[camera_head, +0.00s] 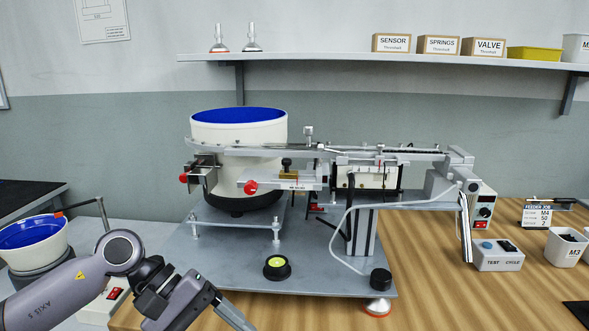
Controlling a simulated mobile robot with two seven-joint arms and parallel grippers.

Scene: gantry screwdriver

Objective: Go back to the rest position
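My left arm comes in from the lower left, and my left gripper (205,312) is at the bottom edge, in front of the feeder's base plate. Its lower end is cut off by the frame, so I cannot tell whether it is open or shut. No held object shows. My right gripper is not in view. The feeder machine stands on a grey base plate (330,282), with a white bowl with a blue inside (240,117) and a rail (400,152) running right.
A second blue-lined bowl (32,235) stands at the left, close to my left arm. A TEST/CYCLE box (498,256), a controller (484,208) and an M3 bin (567,248) stand at the right. A wall shelf (330,58) holds boxes.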

